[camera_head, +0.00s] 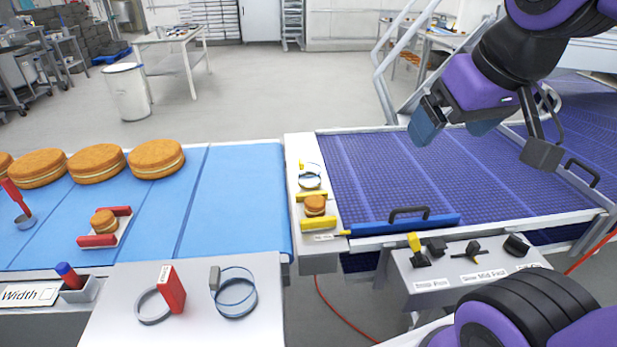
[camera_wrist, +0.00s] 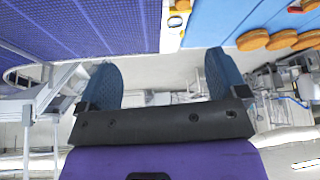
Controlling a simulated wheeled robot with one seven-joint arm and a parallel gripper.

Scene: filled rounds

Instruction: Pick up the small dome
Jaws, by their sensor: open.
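No thing stands out clearly as a dome, and I cannot tell which one the name means. A small filled round (camera_head: 314,205) with a rounded top sits on the white strip between yellow blocks. Another small filled round (camera_head: 104,221) sits between red blocks on the blue belt. A clear round piece with a pale rim (camera_head: 310,180) lies behind the first small round. My gripper (camera_head: 455,122) is open and empty, high above the purple belt and right of the white strip. In the wrist view its two blue fingers (camera_wrist: 163,82) stand wide apart with nothing between them.
Several large filled rounds (camera_head: 97,163) stand on the blue belt (camera_head: 240,190). A blue bar with a black handle (camera_head: 408,220) lies along the purple belt's (camera_head: 400,175) front edge. Rings and a red block (camera_head: 172,290) lie on the front white plate. Knobs stand at front right.

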